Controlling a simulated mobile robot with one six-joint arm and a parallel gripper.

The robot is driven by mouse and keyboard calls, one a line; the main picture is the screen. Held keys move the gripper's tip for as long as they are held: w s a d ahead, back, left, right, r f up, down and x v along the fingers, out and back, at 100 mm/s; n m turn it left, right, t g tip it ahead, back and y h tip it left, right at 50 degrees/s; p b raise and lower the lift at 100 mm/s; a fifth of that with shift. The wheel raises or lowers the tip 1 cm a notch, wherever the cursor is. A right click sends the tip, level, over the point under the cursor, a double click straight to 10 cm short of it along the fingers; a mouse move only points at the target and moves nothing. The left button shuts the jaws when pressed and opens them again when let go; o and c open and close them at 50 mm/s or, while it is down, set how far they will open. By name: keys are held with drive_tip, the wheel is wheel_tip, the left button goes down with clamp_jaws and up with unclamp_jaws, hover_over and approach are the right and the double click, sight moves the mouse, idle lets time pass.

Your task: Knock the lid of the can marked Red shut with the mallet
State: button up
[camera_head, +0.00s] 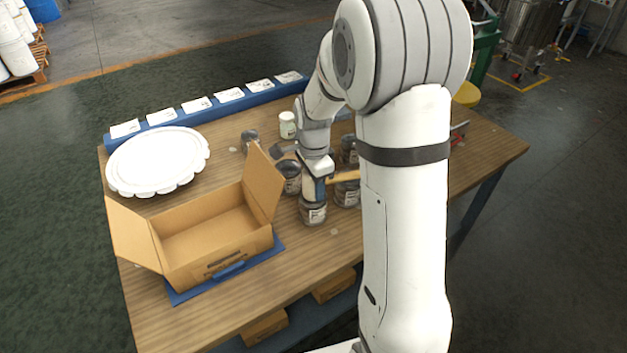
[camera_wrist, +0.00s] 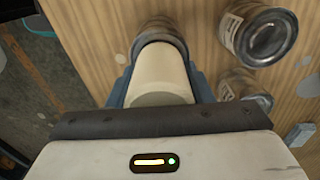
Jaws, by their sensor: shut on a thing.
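My gripper (camera_head: 314,198) points down over the table among the cans. Its blue fingers are shut on a pale cylinder (camera_wrist: 160,80). I cannot tell whether this is part of the mallet. A grey metal can with a pale label (camera_head: 314,214) stands directly under it. Whether the cylinder touches the can is unclear. A tan wooden handle (camera_head: 345,176) shows just right of my gripper; its other end is hidden. More labelled metal cans stand close by, one to the left (camera_head: 291,178) and one in the wrist view (camera_wrist: 268,38). I cannot read Red on any label.
An open cardboard box (camera_head: 215,235) stands on a blue mat at the front left. A white scalloped round plate (camera_head: 158,160) lies behind it. A blue rail with white cards (camera_head: 215,105) runs along the back. A white jar (camera_head: 288,125) stands behind my gripper.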

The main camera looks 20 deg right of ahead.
drive_tip(key=shift+r+p, duration=2.35)
drive_tip(key=shift+r, duration=0.6)
drive_tip(key=shift+f, duration=0.1)
